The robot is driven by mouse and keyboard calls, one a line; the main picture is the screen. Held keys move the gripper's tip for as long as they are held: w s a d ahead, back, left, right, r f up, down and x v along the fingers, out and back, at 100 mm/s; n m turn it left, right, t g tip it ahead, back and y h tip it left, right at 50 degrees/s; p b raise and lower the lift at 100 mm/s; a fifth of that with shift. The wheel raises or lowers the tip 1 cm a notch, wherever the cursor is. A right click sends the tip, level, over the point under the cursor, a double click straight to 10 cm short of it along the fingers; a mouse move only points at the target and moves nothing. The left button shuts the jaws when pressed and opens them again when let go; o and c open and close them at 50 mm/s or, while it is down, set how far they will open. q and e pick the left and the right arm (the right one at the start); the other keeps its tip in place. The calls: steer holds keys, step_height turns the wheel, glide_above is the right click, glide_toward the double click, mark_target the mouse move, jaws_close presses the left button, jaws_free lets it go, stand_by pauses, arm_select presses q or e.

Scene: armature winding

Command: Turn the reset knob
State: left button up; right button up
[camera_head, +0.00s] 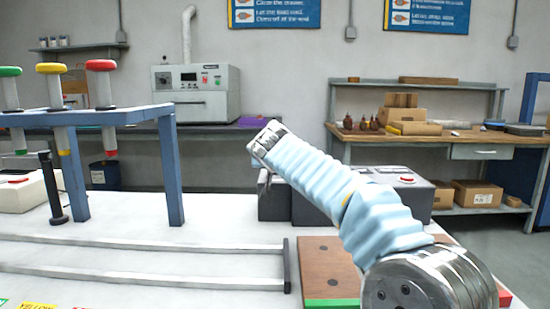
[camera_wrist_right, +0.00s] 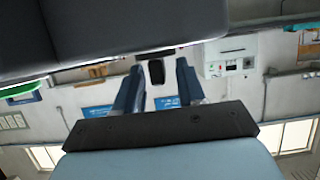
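My right arm comes in from the right in the head view, and its forearm hides most of a dark grey box (camera_head: 272,204) on the white bench. In the right wrist view, which is upside down, my right gripper (camera_wrist_right: 159,88) has its two blue-grey fingers apart. A small black knob-like part (camera_wrist_right: 156,70) shows between them, close to the dark box (camera_wrist_right: 120,25); I cannot tell whether a finger touches it, nor whether it is the reset knob. A red button (camera_head: 407,180) shows on a grey box (camera_head: 415,192) behind my forearm. My left gripper is not in view.
A blue frame (camera_head: 172,165) with coloured-knob posts stands at the left. Two metal rails (camera_head: 150,262) run along the bench to a brown board (camera_head: 325,262). A white machine (camera_head: 200,90) and a wooden workbench (camera_head: 470,135) stand behind.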

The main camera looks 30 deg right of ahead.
steer(key=shift+w+d+f, duration=0.1)
steer(key=shift+w, duration=0.1)
jaws_close()
